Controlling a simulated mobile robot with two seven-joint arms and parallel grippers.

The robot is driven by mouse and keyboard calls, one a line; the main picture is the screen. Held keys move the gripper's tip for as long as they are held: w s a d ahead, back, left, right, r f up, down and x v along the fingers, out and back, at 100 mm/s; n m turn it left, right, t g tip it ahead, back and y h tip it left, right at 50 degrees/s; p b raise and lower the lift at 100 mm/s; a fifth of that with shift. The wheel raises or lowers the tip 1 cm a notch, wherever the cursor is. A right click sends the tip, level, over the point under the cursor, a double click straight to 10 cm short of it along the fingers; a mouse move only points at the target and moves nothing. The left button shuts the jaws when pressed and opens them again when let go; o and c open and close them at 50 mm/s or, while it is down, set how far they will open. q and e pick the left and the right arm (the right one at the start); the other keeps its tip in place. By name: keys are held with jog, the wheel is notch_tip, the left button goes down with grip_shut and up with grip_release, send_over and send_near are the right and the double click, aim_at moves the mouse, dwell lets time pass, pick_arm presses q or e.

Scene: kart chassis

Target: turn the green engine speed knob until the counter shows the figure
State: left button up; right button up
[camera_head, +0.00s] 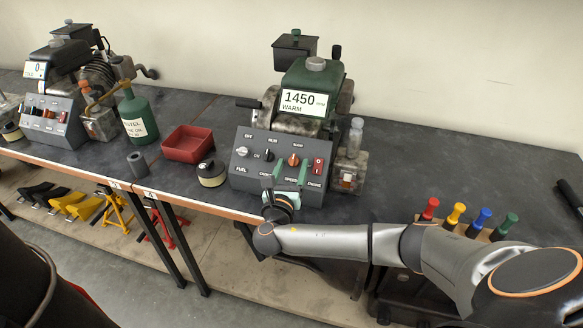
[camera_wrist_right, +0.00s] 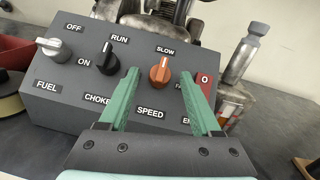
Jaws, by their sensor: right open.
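The green engine (camera_head: 314,85) stands on the bench, with a white counter (camera_head: 303,103) reading 1450 and WARM. Below it is a grey control panel (camera_head: 243,181). The speed knob (camera_head: 294,160) is orange; in the right wrist view the knob (camera_wrist_right: 160,71) sits between the labels SLOW and SPEED, its pale pointer mark upward. My right gripper (camera_head: 289,172) is open in front of the panel. In the wrist view its green fingers (camera_wrist_right: 160,74) lie one on each side of the knob, with gaps visible; depth is unclear. My left gripper is out of view.
Beside the knob are a black choke knob (camera_wrist_right: 108,58), a grey fuel knob (camera_wrist_right: 50,46) and a red switch (camera_head: 318,165). A second engine (camera_head: 72,65) reads 0. A red tray (camera_head: 187,144) and a green oil bottle (camera_head: 138,115) stand left. Colored-handled tools (camera_head: 455,214) stand right.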

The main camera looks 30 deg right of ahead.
jog(key=shift+c, duration=0.3)
grip_shut()
jog(key=shift+m, duration=0.3)
jog(key=m+g, duration=0.1)
jog(key=m+g+h, duration=0.1)
jog(key=m, duration=0.1)
jog(key=m+g+h, duration=0.1)
jog(key=shift+w+a, duration=0.25)
jog(key=m+g+h, duration=0.1)
jog(key=m+g, duration=0.1)
jog(key=m, duration=0.1)
jog(key=shift+w+b, duration=0.1)
jog(key=shift+b, duration=0.25)
jog(key=m+g, duration=0.2)
jog(key=shift+w+m, duration=0.15)
jog(key=shift+m, duration=0.15)
jog(key=shift+m+g+b, duration=0.3)
jog(key=shift+m, duration=0.1)
jog(key=shift+r, duration=0.1)
